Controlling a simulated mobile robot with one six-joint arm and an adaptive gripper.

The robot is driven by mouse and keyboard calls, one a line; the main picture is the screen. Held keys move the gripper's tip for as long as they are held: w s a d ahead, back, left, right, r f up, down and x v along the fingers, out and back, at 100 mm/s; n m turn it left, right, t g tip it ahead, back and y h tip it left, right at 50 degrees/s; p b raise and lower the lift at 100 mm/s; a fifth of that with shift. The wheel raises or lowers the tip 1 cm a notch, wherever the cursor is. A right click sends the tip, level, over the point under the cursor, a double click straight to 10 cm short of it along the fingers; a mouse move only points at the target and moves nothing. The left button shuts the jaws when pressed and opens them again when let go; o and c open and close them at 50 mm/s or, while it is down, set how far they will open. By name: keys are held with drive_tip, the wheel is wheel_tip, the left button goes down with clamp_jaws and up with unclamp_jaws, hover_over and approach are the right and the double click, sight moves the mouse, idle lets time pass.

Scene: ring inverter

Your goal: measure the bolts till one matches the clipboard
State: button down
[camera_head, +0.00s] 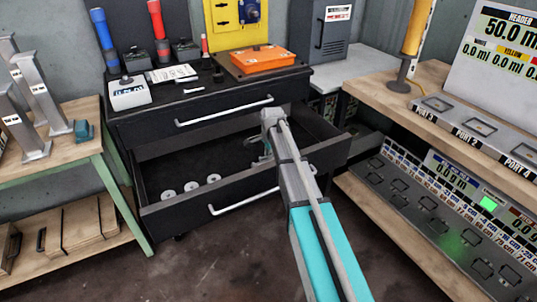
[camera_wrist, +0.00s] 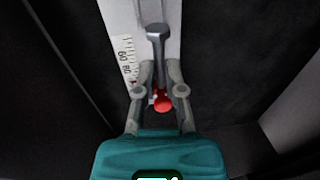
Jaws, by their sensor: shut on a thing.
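My gripper (camera_wrist: 160,95) is shut on a grey bolt (camera_wrist: 158,50), its fingers around the bolt's lower part. The bolt's wide head points away from my gripper, and a red piece (camera_wrist: 161,101) shows between the fingertips. A white ruler-like strip (camera_wrist: 122,35) with numbered marks lies behind and beside the bolt; I cannot tell if they touch. In the head view my gripper (camera_head: 262,152) is low inside the open drawer (camera_head: 160,165), partly hidden by my arm. A white sheet with print (camera_head: 172,73) lies on the black cabinet top; I cannot tell if it is the clipboard.
Several pale rings (camera_head: 191,186) lie in the drawer to the left of my gripper. The drawer's front wall (camera_head: 185,207) and sides surround it. An orange case (camera_head: 262,58) sits on the cabinet top. A wooden bench (camera_head: 50,165) stands left, a shelf with port panels (camera_head: 470,125) right.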

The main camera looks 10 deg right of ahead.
drive_tip(key=shift+f+b, duration=0.8)
drive_tip(key=shift+f, duration=0.25)
drive_tip(key=c, duration=0.7)
unclamp_jaws()
drive_tip(key=shift+o, duration=0.2)
drive_tip(key=shift+r, duration=0.15)
wheel_tip(320, 180, up, 15)
drive_tip(key=p, duration=1.5)
drive_tip(key=s+r+p, duration=0.9)
drive_tip(key=r+p, duration=0.5)
drive_tip(key=shift+s+d+r+p, duration=0.15)
drive_tip(key=shift+s+d+p, duration=0.1)
drive_tip(key=shift+d+p, duration=0.05)
